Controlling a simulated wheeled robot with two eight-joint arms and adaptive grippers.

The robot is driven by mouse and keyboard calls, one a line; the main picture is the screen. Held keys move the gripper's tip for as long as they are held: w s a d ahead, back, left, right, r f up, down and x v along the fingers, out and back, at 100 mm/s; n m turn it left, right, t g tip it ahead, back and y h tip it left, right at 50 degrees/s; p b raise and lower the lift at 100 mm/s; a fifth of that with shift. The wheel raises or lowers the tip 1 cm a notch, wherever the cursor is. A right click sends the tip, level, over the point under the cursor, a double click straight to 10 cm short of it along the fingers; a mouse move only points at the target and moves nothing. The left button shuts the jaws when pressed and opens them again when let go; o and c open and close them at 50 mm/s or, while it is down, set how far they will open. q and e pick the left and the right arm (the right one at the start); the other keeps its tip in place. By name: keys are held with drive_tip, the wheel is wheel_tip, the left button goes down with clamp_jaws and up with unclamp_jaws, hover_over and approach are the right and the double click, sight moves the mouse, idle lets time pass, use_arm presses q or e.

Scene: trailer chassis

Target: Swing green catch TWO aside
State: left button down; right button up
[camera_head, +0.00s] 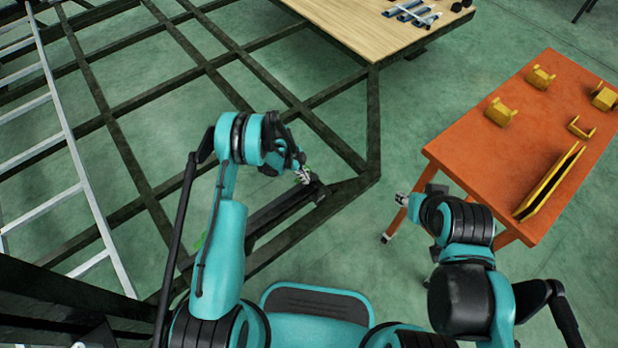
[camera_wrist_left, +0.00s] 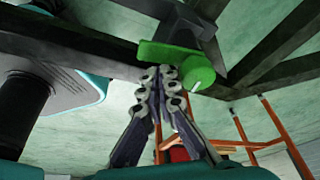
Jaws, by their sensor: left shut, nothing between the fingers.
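A green catch (camera_wrist_left: 165,52) shows large in the left wrist view, on a dark beam of the chassis frame (camera_head: 372,130). It has a rounded end with a small white mark, and no readable number. My left gripper (camera_wrist_left: 160,72) is shut and empty, its fingertips at the lower edge of the catch; whether they touch I cannot tell. In the head view my left gripper (camera_head: 303,176) is over the frame's near corner and mostly hides this catch. My right gripper (camera_head: 403,199) is beside the orange table, small and unclear.
The orange table (camera_head: 465,135) at right holds several yellow brackets and a long yellow-edged part (camera_head: 550,183). A wooden board (camera_head: 345,22) lies on the frame at the back. A ladder (camera_head: 65,130) lies at left. Green floor is clear between frame and table.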

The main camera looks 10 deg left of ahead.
use_arm(q)
drive_tip(key=shift+w+a, duration=0.1)
drive_tip(key=shift+a, duration=0.5)
idle(0.4)
